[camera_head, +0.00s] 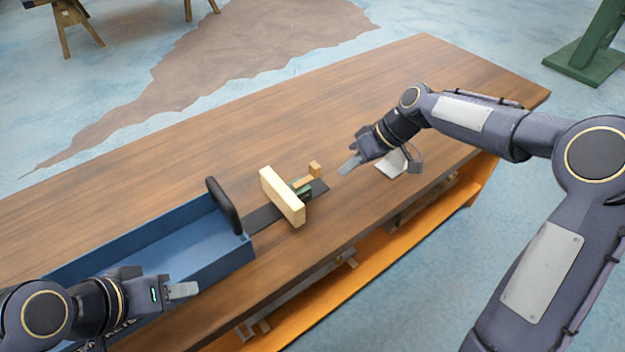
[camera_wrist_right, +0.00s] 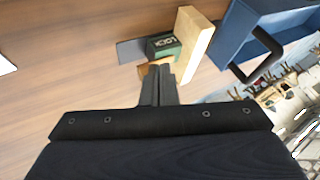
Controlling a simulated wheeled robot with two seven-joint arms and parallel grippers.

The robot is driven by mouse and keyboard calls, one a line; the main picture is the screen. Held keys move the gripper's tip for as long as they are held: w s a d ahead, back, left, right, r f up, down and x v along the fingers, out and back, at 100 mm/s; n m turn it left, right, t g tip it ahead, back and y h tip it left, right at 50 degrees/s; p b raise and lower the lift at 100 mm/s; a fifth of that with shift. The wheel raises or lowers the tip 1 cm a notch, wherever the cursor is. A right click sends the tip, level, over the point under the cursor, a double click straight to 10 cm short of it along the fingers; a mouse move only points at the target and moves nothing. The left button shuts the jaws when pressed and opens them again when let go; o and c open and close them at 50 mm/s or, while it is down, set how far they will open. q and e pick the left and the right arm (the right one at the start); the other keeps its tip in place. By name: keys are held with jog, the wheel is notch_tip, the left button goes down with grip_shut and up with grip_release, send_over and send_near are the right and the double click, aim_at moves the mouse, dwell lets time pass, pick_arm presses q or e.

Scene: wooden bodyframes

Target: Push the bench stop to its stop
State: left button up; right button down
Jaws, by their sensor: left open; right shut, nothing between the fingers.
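The bench stop appears to be the pale upright wooden block (camera_head: 282,196) on a dark flat strip (camera_head: 264,218) on the bench top. Behind the block sit a green body (camera_head: 301,188) and a small wooden handle (camera_head: 313,171). In the right wrist view the block (camera_wrist_right: 196,42) stands beside the green body marked LOCK (camera_wrist_right: 163,44). My right gripper (camera_head: 347,167) is shut and empty, to the right of the handle in the head view. Its fingertips (camera_wrist_right: 160,70) overlap part of the handle in the wrist view; contact cannot be told. My left gripper (camera_head: 190,290) is open and empty over the blue tray's near side.
A blue open tray (camera_head: 243,256) with a black upright handle (camera_head: 222,205) lies left of the block. A white flat item (camera_head: 391,166) lies by my right gripper. The wooden bench (camera_head: 430,65) has free room at the back. An orange lower shelf (camera_head: 385,259) runs below.

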jog(key=p+x, duration=0.1)
jog(key=x, duration=0.8)
jog(key=shift+w+a+f, duration=0.2)
jog(key=shift+a, duration=0.05)
jog(key=a, duration=0.1)
jog(key=s+a, duration=0.1)
jog(key=a, duration=0.1)
jog(key=shift+s+f+p, duration=0.25)
jog(key=shift+s+p, duration=0.05)
jog(key=shift+p, duration=0.1)
jog(key=shift+s+a, duration=0.25)
jog(key=shift+a, duration=0.1)
